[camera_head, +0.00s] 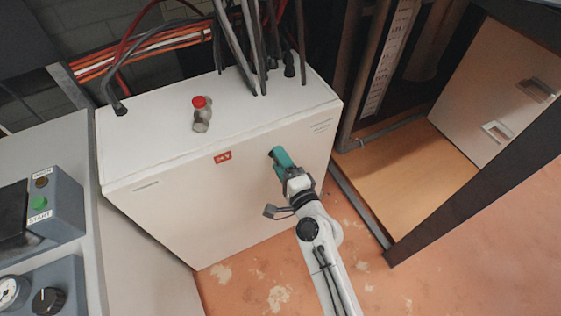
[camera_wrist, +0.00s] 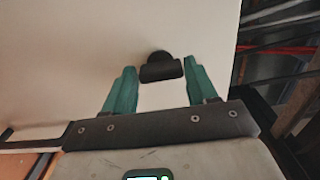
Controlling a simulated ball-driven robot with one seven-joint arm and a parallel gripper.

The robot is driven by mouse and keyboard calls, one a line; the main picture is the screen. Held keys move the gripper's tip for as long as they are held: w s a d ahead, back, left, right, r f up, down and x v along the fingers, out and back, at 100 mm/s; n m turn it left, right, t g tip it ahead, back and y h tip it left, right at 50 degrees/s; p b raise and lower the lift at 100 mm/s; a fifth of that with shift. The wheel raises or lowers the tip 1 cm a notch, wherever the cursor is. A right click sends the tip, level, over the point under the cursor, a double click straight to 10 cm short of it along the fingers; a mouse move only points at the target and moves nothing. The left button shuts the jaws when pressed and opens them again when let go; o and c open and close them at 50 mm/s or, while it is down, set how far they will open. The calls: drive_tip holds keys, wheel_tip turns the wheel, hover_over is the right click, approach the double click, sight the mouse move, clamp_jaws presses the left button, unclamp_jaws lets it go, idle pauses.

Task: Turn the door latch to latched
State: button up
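The door latch (camera_wrist: 162,66) is a small black knob with a wide bar on the pale cabinet door. In the wrist view it sits just beyond and between my fingertips, its bar lying nearly level across the picture. My gripper (camera_wrist: 158,83) has two teal fingers spread apart, with a gap between them and nothing held. In the head view my gripper (camera_head: 275,154) reaches the front of the white cabinet (camera_head: 220,185), to the right of a red label. There my fingers mostly hide the latch. I cannot tell whether the fingers touch it.
A control panel (camera_head: 40,205) with a green button is at the left. An open wooden compartment (camera_head: 420,150) lies to the right. Bare floor shows below the cabinet.

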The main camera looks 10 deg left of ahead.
drive_tip(key=o, duration=0.3)
drive_tip(key=b+v, duration=0.1)
drive_tip(key=v, duration=0.9)
drive_tip(key=shift+s+d, duration=0.25)
drive_tip(key=shift+s, duration=0.1)
drive_tip(key=s+d+n+g+h+p, duration=0.1)
drive_tip(key=s+d+n+g+h, duration=0.2)
drive_tip(key=s+d, duration=0.5)
drive_tip(key=s+d+f+n+g+h+p, duration=0.1)
drive_tip(key=s+d+n+g+h+p, duration=0.1)
drive_tip(key=s+d+g, duration=0.4)
drive_tip(key=s+d+n+g+h+p, duration=0.2)
drive_tip(key=s+d+n+g+h, duration=0.3)
drive_tip(key=s+d, duration=0.7)
drive_tip(key=shift+d+f+n, duration=0.3)
drive_tip(key=shift+d+n, duration=0.2)
